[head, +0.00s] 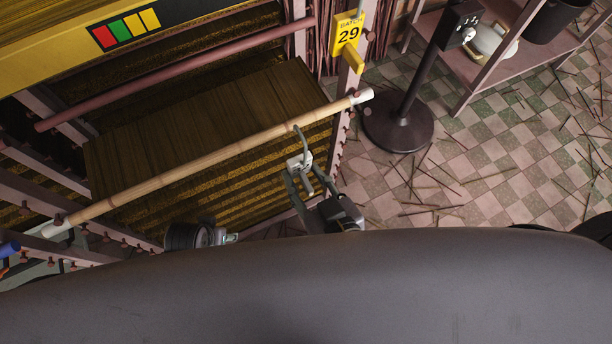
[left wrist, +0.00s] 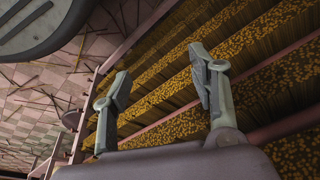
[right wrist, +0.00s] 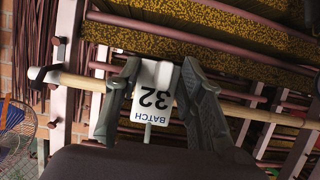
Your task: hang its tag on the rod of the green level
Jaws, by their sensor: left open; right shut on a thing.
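A white tag reading BATCH 32 (right wrist: 152,92) is between the fingers of my right gripper (right wrist: 155,85), upside down in the right wrist view. In the head view my right gripper (head: 312,185) is shut on this tag (head: 299,163). The tag's grey hook (head: 301,138) reaches up to the bamboo rod with white ends (head: 215,159) and overlaps its lower edge; I cannot tell if it is over the rod. The rod also shows behind the gripper in the right wrist view (right wrist: 258,115). My left gripper (left wrist: 165,95) is open and empty, facing the rack's stepped trays. No green-ended rod is distinguishable.
A yellow panel (head: 75,52) bears red, green and yellow squares. A yellow BATCH 29 tag (head: 348,33) hangs beside a yellow rod end (head: 352,58). A reddish bar (head: 180,76) crosses the rack. A black stand (head: 398,125) and a shelf (head: 462,70) stand right. Sticks litter the tiles.

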